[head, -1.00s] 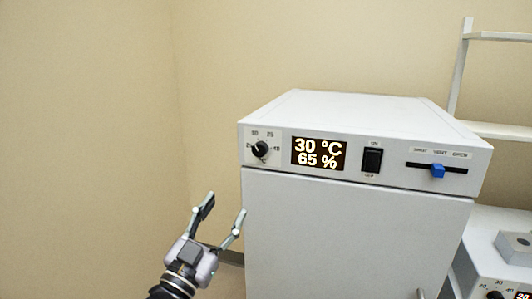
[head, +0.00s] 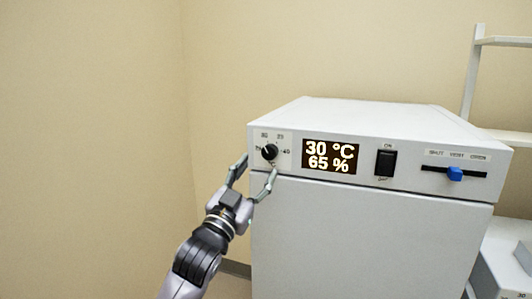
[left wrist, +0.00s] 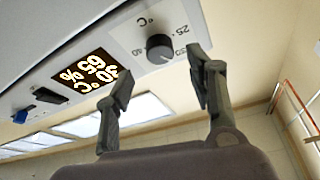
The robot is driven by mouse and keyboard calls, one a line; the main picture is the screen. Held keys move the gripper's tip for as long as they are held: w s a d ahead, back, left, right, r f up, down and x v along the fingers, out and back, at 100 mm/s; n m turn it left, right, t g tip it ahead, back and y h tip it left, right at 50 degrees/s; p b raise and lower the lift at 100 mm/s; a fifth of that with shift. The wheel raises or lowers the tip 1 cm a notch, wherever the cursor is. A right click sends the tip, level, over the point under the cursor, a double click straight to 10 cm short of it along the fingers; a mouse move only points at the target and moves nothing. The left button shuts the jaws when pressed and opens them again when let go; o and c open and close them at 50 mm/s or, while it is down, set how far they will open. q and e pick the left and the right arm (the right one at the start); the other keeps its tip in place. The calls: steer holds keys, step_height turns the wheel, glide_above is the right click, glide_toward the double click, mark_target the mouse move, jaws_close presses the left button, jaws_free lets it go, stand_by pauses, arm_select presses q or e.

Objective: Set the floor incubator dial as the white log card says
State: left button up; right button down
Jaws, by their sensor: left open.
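The white floor incubator (head: 370,228) stands right of centre in the head view. Its black dial (head: 269,153) is at the left end of the front panel, with small numbers around it. The display (head: 330,156) beside it reads 30 °C and 65 %. My left gripper (head: 254,172) is open and empty, its fingertips just below and left of the dial. In the left wrist view the dial (left wrist: 159,47) shows beyond the gap between the open fingertips (left wrist: 160,80), apart from both. The white log card and my right gripper are not in view.
A black rocker switch (head: 386,163) and a blue vent slider (head: 455,174) sit further right on the same panel. A white shelf frame (head: 474,75) and another white unit (head: 504,257) stand at the right. A bare wall (head: 90,150) is at the left.

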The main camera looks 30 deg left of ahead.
mark_target(268, 154)
arm_select(q)
steer(key=p+x, duration=0.1)
steer(key=x, duration=0.4)
steer(key=shift+w+r, duration=0.1)
steer(key=shift+w, duration=0.3)
steer(key=shift+c, duration=0.2)
steer(key=c, duration=1.1)
